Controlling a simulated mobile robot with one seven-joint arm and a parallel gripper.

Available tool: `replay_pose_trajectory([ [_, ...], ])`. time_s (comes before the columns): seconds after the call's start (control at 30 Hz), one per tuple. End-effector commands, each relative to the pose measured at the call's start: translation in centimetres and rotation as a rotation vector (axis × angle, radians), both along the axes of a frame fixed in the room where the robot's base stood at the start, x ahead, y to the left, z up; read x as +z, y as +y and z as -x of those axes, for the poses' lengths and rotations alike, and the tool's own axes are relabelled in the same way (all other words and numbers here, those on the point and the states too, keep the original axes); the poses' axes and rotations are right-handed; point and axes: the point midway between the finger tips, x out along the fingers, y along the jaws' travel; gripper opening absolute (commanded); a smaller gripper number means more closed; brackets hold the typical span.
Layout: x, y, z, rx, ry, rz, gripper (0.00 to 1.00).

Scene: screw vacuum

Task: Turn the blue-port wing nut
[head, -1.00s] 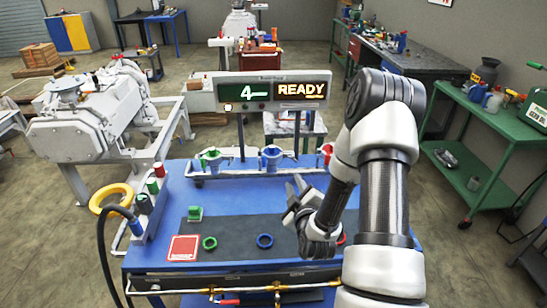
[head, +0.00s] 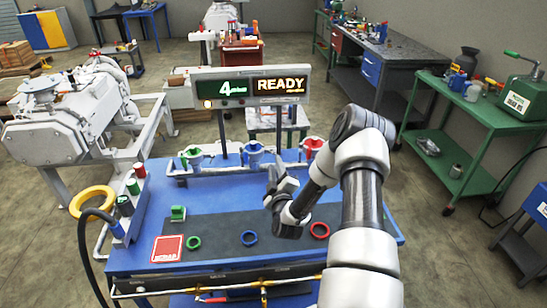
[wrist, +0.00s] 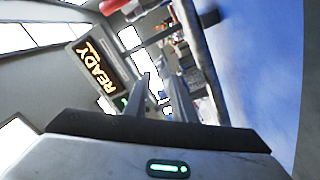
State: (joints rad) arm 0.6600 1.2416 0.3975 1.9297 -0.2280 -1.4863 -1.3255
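The blue port (head: 254,153) stands in the middle of the pipe rack at the back of the blue bench, between a green port (head: 193,157) and a red port (head: 314,146). Its wing nut is too small to make out clearly. My gripper (head: 276,177) is in front of the blue port and slightly right of it, apart from it, above the dark mat. Its two fingers show spread apart and empty. In the wrist view the fingers (wrist: 158,98) point toward the background, and I cannot pick out the blue port there.
Green (head: 194,243), blue (head: 249,238) and red (head: 319,230) rings lie on the bench's dark mat (head: 220,228). A red square pad (head: 167,248) and a green block (head: 178,213) are at left. The display (head: 250,86) reads "4" and "READY" behind the ports.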

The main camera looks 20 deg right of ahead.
Motion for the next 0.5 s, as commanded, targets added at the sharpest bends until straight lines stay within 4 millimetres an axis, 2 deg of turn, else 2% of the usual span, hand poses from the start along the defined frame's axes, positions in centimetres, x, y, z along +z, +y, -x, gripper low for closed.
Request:
replay_pose_trajectory([
  [0.03,0.1,-0.3,-1.0,-0.002,-0.003,0.000,0.23],
  [0.2,0.0,-1.0,-3.6,-0.001,-0.001,-0.002,0.23],
  [0.33,0.0,-1.3,-4.7,-0.001,-0.001,-0.001,0.23],
  [0.5,0.0,-1.4,-5.2,0.001,0.000,0.000,0.23],
])
